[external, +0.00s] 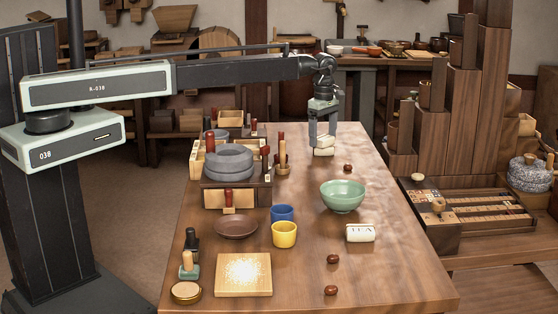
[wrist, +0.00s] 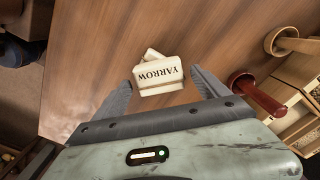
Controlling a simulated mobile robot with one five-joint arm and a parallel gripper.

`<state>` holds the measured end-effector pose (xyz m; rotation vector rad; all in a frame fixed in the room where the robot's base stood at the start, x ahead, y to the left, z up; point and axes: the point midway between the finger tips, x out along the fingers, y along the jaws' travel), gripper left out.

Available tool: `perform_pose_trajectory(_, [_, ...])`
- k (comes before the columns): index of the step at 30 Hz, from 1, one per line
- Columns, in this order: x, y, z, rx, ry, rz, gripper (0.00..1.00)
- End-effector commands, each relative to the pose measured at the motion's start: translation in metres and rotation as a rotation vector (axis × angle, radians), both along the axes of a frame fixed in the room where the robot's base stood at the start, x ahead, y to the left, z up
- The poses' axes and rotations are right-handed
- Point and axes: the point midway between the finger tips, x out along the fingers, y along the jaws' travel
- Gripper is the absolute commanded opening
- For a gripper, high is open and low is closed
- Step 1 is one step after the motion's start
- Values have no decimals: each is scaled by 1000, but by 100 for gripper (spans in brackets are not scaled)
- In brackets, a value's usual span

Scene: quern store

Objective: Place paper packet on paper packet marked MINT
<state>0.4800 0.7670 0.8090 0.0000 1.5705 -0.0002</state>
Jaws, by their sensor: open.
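A cream paper packet marked YARROW (wrist: 158,76) lies under my gripper in the wrist view, its label upside down there. It rests on another cream packet (wrist: 151,54), which is turned at an angle and mostly hidden; no MINT label shows. In the external view the packets (external: 323,152) sit near the far end of the table. My gripper (external: 323,145) is open and points down at them; in the wrist view its fingers (wrist: 162,80) stand apart on either side of the YARROW packet, not closed on it. A packet marked TEA (external: 360,233) lies farther forward.
A grey quern (external: 228,162) on a box with red-handled tools stands left of the packets. A green bowl (external: 343,196), blue cup (external: 282,214), yellow cup (external: 284,234) and brown dish (external: 236,227) stand nearer. The table's right front is mostly clear.

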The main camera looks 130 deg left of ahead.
Motion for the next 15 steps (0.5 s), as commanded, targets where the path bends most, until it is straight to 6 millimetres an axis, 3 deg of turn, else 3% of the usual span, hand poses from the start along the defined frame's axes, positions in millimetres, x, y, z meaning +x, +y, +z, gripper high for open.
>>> perform_pose_trajectory(15, [0, 0, 106, 0, 0, 0, 84])
